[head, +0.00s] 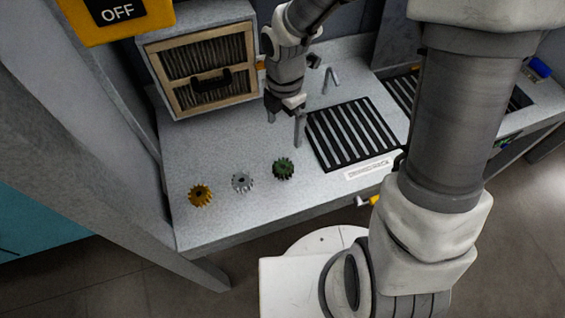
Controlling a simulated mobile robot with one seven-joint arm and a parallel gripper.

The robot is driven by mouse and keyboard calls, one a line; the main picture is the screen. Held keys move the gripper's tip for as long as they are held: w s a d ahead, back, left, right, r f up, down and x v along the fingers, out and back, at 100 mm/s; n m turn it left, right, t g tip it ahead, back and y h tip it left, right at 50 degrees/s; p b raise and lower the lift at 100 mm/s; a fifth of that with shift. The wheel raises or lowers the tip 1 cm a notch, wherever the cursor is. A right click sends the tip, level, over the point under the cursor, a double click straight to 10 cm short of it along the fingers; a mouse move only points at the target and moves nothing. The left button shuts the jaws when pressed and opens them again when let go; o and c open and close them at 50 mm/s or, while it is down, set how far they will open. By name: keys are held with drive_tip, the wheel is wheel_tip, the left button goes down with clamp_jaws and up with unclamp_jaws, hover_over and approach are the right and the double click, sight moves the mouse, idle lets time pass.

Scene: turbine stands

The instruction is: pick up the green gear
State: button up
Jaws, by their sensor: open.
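The green gear (283,169) lies on the light grey bench top (235,215), to the left of a black slotted grate. My gripper (284,128) hangs above and behind the gear in the head view, fingers pointing down. It is open and empty, apart from the gear. A silver gear (242,182) lies to the left of the green one, and a yellow gear (200,195) lies further left.
The black slotted grate (352,134) lies right of the green gear, with a white label (369,169) at its front. A box with a wood-framed filter (207,78) stands at the back left. A yellow OFF sign (117,14) is at the top left. Bench surface around the gears is clear.

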sight(284, 166)
wheel_tip(284, 166, down, 17)
drive_tip(key=shift+b, duration=0.4)
idle(0.4)
clamp_jaws()
idle(0.3)
